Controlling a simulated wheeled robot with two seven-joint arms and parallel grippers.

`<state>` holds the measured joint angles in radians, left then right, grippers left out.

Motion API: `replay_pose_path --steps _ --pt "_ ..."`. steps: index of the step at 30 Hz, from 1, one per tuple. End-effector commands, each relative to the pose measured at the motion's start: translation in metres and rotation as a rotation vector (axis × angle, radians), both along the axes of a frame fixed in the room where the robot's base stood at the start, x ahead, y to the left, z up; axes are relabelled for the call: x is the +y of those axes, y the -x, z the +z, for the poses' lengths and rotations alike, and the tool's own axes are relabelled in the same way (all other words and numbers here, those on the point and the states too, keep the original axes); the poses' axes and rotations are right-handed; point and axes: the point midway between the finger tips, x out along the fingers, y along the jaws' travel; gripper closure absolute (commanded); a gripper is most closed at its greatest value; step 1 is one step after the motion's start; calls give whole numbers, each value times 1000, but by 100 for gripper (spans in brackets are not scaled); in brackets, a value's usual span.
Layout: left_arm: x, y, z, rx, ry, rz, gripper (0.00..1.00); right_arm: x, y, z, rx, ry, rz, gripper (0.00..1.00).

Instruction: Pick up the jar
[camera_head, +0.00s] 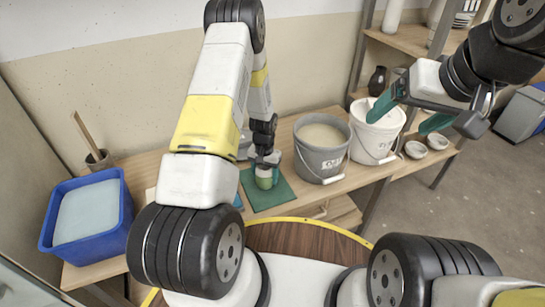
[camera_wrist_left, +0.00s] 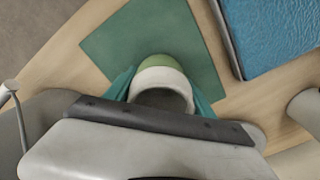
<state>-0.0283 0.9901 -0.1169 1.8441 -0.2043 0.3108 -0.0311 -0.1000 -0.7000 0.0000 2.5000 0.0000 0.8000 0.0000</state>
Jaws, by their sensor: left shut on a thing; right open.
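The jar (camera_head: 264,178) is small and green with a pale rim, and it stands upright at the green mat (camera_head: 265,198) on the bench. In the left wrist view the jar (camera_wrist_left: 160,82) shows its white rim and dark opening, over the mat (camera_wrist_left: 145,38). My left gripper (camera_head: 265,168) is shut on the jar, with a teal finger on each side of it. I cannot tell whether the jar touches the mat. My right gripper (camera_head: 408,115) is open and empty, with its teal fingers apart at the upper right, near the white bucket.
A grey bucket (camera_head: 320,160) and a white bucket (camera_head: 375,140) of glaze stand right of the mat. A blue tub (camera_head: 122,205) is at the left, beside a pot (camera_head: 99,160) holding a stick. Shelves stand behind.

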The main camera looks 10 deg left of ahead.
Motion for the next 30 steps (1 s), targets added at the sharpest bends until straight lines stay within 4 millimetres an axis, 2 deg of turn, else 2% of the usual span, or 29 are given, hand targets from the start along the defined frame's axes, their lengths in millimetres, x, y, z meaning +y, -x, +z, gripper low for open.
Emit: replay_pose_path --steps 1,3,4,14,23,30 --pt "0 0 0 0 0 0 80 0 0 0 0 0 0 16" --pt "0 0 0 0 0 0 94 0 0 0 0 0 0 16" --pt "0 0 0 -1 0 0 95 0 0 0 0 0 0 16" --pt "0 -1 5 -2 0 0 95 0 0 0 0 0 0 16" --pt "-1 0 39 -3 1 -1 95 0 0 0 0 0 0 16" --pt "-33 50 42 2 0 -6 95 0 0 0 0 0 0 16"
